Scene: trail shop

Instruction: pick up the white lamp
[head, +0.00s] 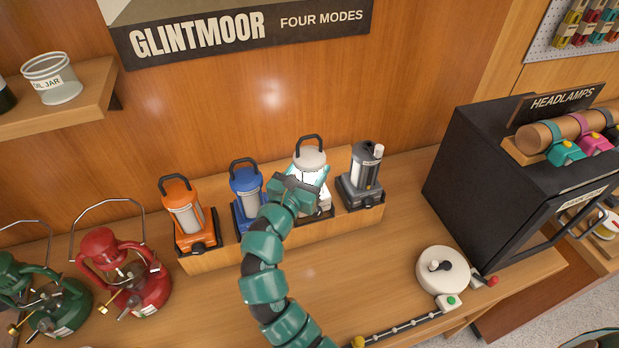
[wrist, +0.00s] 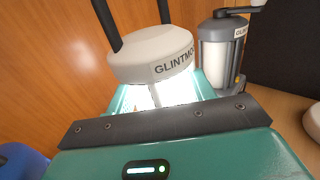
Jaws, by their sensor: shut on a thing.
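The white lamp (head: 310,158) has a pale domed cap and a black loop handle. It stands upright in the display row, between the blue lamp (head: 246,181) and the dark grey lamp (head: 365,173). My gripper (head: 304,186) is at its front and shut on its body, below the cap. In the wrist view the white lamp's cap (wrist: 150,55) rises just beyond my gripper, with lettering on its band and a bright glow below. My gripper hides most of the lamp's body. I cannot tell whether its base is lifted off the wooden stand (head: 285,241).
An orange lamp (head: 183,207) stands at the row's left end. Red (head: 120,264) and green (head: 35,290) lanterns are further left. A black case (head: 475,165) is at the right, with a round white device (head: 442,270) before it. The sign (head: 240,32) hangs above.

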